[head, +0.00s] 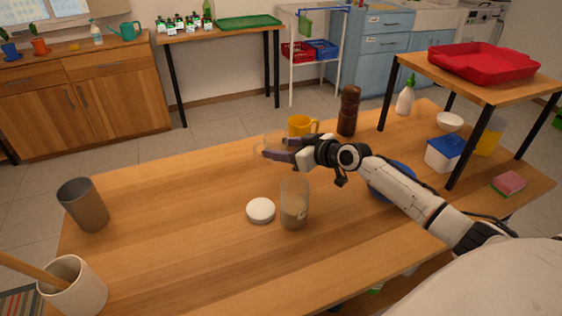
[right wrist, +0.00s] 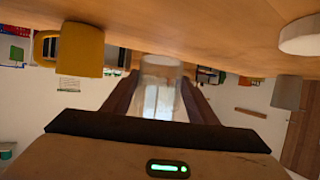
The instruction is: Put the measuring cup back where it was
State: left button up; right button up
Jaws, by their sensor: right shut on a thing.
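The measuring cup (head: 272,142) looks clear and see-through. It stands between the fingers of my right gripper (head: 276,149), which is shut on it, just in front of the yellow mug. The clear cup (right wrist: 160,88) also shows between the two dark fingers of the right gripper (right wrist: 161,100) in the right wrist view, which is upside down. Its base is at or close above the wooden table (head: 165,205); I cannot tell if it touches. My left gripper is not in view.
A clear jar with tan contents (head: 294,207) and a white lid (head: 260,211) are nearer. The yellow mug (head: 301,126) and brown grinder (head: 349,110) stand behind. A blue bowl (head: 397,181) lies partly under my right arm. A grey cup (head: 83,205) stands left; the table's left middle is clear.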

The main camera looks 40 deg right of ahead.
jog(key=shift+f+b, duration=0.4)
jog(key=shift+f, duration=1.5)
jog(key=shift+f, duration=0.2)
jog(key=o, duration=1.2)
jog(key=shift+r, duration=0.1)
jog(key=shift+s+r, duration=0.15)
jog(key=p+v, duration=0.1)
jog(key=v, duration=0.8)
jog(key=shift+s+d+r, duration=0.1)
jog(key=shift+s, duration=0.3)
jog(key=shift+v, duration=0.9)
